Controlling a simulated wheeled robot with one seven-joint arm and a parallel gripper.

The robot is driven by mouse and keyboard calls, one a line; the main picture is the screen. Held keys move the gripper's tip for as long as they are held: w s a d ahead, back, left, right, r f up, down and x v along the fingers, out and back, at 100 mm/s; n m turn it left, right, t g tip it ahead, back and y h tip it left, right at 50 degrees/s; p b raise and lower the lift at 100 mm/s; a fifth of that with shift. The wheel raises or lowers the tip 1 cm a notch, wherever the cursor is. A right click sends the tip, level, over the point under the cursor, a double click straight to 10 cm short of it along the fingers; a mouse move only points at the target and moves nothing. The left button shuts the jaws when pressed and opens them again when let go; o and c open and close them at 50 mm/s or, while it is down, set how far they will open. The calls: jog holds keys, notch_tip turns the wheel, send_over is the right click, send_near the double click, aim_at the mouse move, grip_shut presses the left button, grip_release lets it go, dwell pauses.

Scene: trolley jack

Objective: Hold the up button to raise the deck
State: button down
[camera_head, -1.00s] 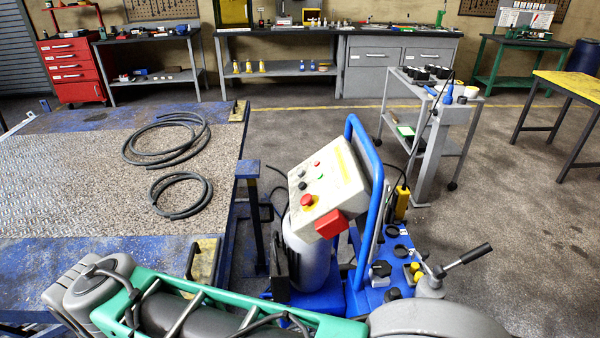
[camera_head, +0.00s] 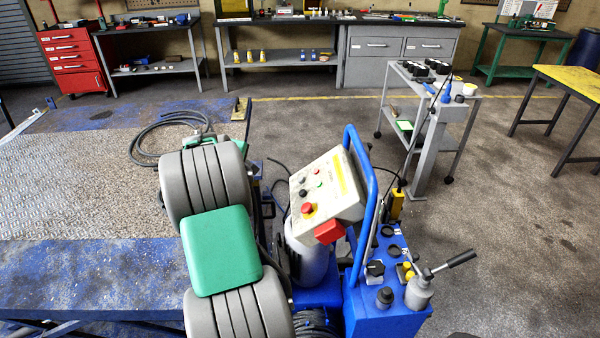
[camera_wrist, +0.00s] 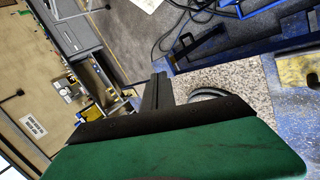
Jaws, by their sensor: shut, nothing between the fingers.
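The control panel (camera_head: 327,190) is a tilted light-grey box on a blue-framed unit. It carries a red mushroom knob on yellow (camera_head: 308,209), small dark, red and green buttons, and a red block at its lower corner. I cannot tell which button is up. The deck (camera_head: 70,200) is a wide blue platform with a patterned metal top, at left; it also shows in the wrist view (camera_wrist: 240,78). My gripper (camera_wrist: 157,93) is shut and empty in the wrist view, with the deck behind it. In the head view my arm hides it, left of the panel. No contact with a button is visible.
A black hose (camera_head: 150,140) lies on the deck. A blue handle bar (camera_head: 362,180) rises beside the panel, and a lever (camera_head: 450,262) sticks out at right. A grey cart (camera_head: 435,95) and a yellow table (camera_head: 580,85) stand behind.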

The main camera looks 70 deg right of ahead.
aim_at(301, 179)
jog(key=s+d+f+g+h+p, duration=0.1)
jog(key=s+d, duration=0.5)
jog(key=d, duration=0.2)
jog(key=shift+s+d+n, duration=0.3)
jog(key=shift+s, duration=0.05)
jog(key=shift+f, duration=0.1)
jog(key=s+f+b, duration=0.1)
jog(key=f, duration=0.1)
jog(key=s+d+f+b, duration=0.1)
jog(key=f, duration=0.1)
jog(key=s+d+f+b, duration=0.1)
jog(key=s+f, duration=0.1)
jog(key=shift+s+d, duration=0.1)
jog(key=shift+s+d+f+b, duration=0.15)
jog(key=shift+s+f+b, duration=0.15)
jog(key=shift+f+b, duration=0.1)
dwell(1.1)
jog(key=shift+s+d+f+b, duration=0.15)
jog(key=shift+f+b, duration=0.1)
jog(key=shift+b, duration=0.15)
